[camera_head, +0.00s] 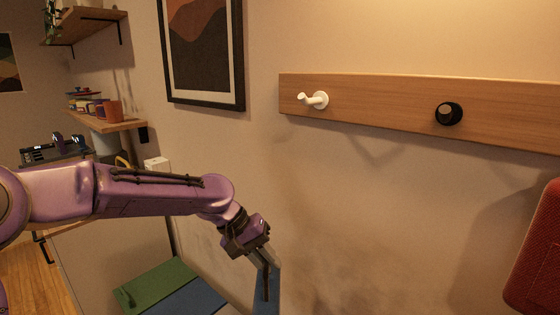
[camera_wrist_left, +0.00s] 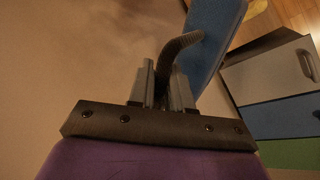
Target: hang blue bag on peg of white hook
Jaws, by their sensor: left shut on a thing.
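The white hook (camera_head: 313,99), with a short peg pointing left, is fixed to a wooden board on the wall. My left gripper (camera_head: 266,261) is below it and slightly to the left, pointing down. In the left wrist view, my left gripper (camera_wrist_left: 165,86) is shut on the dark curved strap (camera_wrist_left: 182,44) of the blue bag (camera_wrist_left: 214,32). The bag hangs below the gripper; in the head view only a narrow part of the blue bag (camera_head: 272,299) shows at the bottom edge. My right gripper is out of view.
The wooden board (camera_head: 385,107) also carries a black hook (camera_head: 448,113) on the right. A red padded object (camera_head: 537,255) fills the right edge. A framed picture (camera_head: 205,50) hangs left of the board. A cabinet with green (camera_head: 158,284) and blue fronts stands low left.

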